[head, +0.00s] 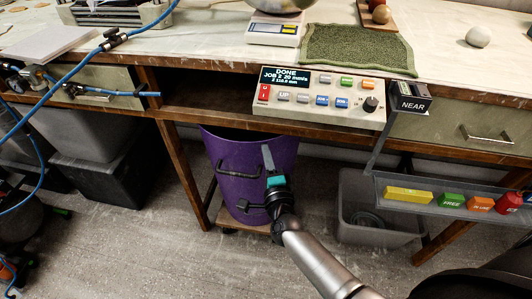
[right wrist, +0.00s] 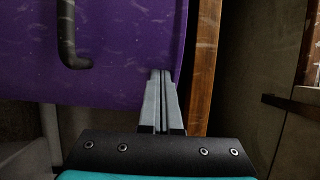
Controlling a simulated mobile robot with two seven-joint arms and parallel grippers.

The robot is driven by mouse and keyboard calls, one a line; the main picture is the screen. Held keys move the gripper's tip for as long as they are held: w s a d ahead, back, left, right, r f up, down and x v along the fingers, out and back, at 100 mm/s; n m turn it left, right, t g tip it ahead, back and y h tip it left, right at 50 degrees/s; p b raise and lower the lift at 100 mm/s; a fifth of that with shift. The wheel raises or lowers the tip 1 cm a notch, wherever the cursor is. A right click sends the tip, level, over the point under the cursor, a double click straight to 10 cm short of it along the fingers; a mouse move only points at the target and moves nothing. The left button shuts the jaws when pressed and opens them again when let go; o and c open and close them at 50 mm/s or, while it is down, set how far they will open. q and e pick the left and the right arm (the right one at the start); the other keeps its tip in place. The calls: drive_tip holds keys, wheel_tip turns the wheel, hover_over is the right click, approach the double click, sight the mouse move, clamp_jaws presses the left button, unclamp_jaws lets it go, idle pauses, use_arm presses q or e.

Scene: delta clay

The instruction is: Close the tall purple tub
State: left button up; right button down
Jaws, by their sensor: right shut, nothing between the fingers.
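My right gripper (head: 266,148) is shut and empty, upright in front of the tub's right part. In the right wrist view the closed fingers (right wrist: 161,75) overlap the tub's lower right edge; contact is unclear. My left gripper is out of view.
A wooden bench leg (head: 182,172) stands left of the tub. A grey bin (head: 375,235) sits on the floor to the right. A control box (head: 320,95) hangs over the bench edge above. A shelf with coloured blocks (head: 455,207) juts out at the right.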

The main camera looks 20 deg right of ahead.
sight(269, 143)
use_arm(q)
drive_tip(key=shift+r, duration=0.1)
use_arm(e)
drive_tip(key=shift+w, duration=0.1)
drive_tip(key=w+d, duration=0.1)
drive_tip(key=w+d+b, duration=0.1)
drive_tip(key=w, duration=0.1)
drive_tip(key=shift+w+d, duration=0.2)
drive_tip(key=shift+w, duration=0.05)
drive_tip(key=shift+w+d, duration=0.2)
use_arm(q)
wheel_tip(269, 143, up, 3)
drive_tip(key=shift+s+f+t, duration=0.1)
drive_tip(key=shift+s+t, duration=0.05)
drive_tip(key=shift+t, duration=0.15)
use_arm(e)
drive_tip(key=shift+d+r, duration=0.1)
drive_tip(key=shift+r, duration=0.1)
